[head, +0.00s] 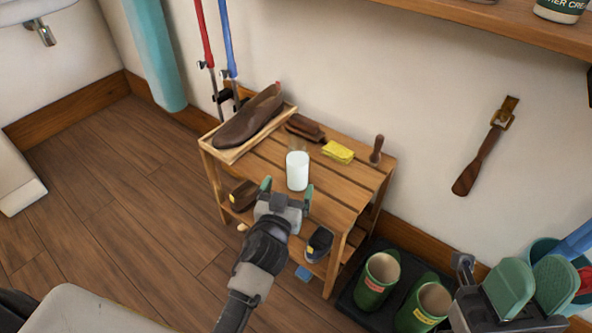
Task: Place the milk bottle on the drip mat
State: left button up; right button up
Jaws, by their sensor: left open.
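The milk bottle (297,172), white with a clear upper part, stands upright on the slatted wooden bench. My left gripper (287,189) is open at the bench's front edge. Its green fingertips point toward the bottle and are just in front of it; I cannot tell whether they touch it. My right gripper (533,284) is at the lower right, empty as far as I see, its green pads close together in the picture. A dark flat mat or tray (346,297) lies on the floor under green boots; it may be the drip mat.
The wooden bench (330,190) also holds a brown shoe (245,122) on a tray, a brush (305,128), a yellow sponge (338,151) and a wooden-handled tool (376,151). Green boots (377,280) stand at its right. A teal bucket (543,250) is near my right gripper.

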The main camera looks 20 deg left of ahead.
aim_at(295, 173)
pick_arm(q)
jog(key=w, duration=0.3)
jog(key=shift+w+a+f, duration=0.1)
jog(key=shift+w, duration=0.1)
jog(key=w, duration=0.1)
jog(key=w+b, duration=0.1)
jog(key=w, duration=0.1)
jog(key=w+b, duration=0.1)
jog(key=shift+w+a+f, duration=0.1)
jog(key=shift+w+f, duration=0.2)
jog(key=shift+f, duration=0.05)
jog(key=shift+w, duration=0.35)
jog(key=shift+r, duration=0.1)
jog(key=c, duration=1.4)
jog(key=shift+r, duration=0.25)
